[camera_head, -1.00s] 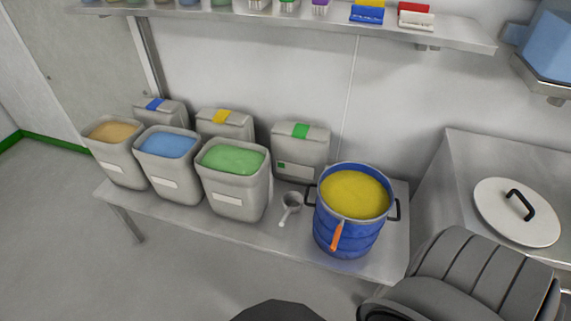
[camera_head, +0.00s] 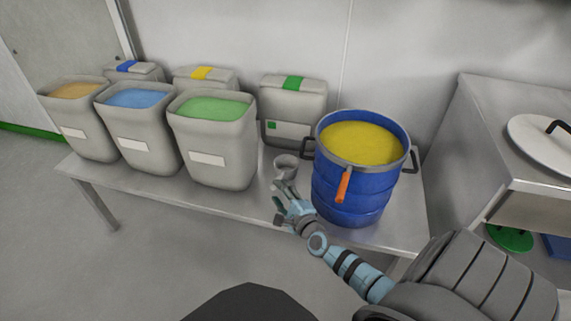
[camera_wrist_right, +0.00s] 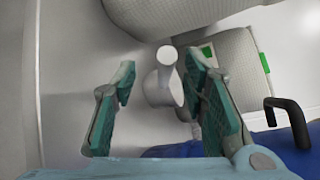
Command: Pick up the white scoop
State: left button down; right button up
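The white scoop (camera_head: 286,164) lies on the steel bench between the green-filled bin and the blue drum, its bowl toward the wall. Its handle points to the front and is partly hidden by my right gripper (camera_head: 286,202). In the right wrist view the scoop (camera_wrist_right: 164,82) shows between the two teal finger pads, with gaps on both sides. My right gripper (camera_wrist_right: 160,72) is open and holds nothing. My left gripper is not in view.
The blue drum (camera_head: 345,195) of yellow powder, with side handles and an orange tag, stands close right of my right gripper. The green-filled bin (camera_head: 225,165) stands to the left. A lidded bin (camera_head: 300,100) is behind. The bench's front edge (camera_head: 245,212) is near.

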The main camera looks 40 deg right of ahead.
aim_at(282, 175)
jog(key=x, duration=0.1)
jog(key=b+x, duration=0.1)
jog(key=x, duration=0.1)
jog(key=b+x, duration=0.1)
jog(key=shift+w+d, duration=0.25)
jog(key=shift+d, duration=0.15)
jog(key=shift+w, duration=0.2)
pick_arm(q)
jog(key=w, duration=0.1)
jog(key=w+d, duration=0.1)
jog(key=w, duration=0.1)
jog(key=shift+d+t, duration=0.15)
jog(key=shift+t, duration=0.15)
pick_arm(e)
jog(key=shift+r, duration=0.2)
jog(key=shift+c, duration=0.5)
grip_shut()
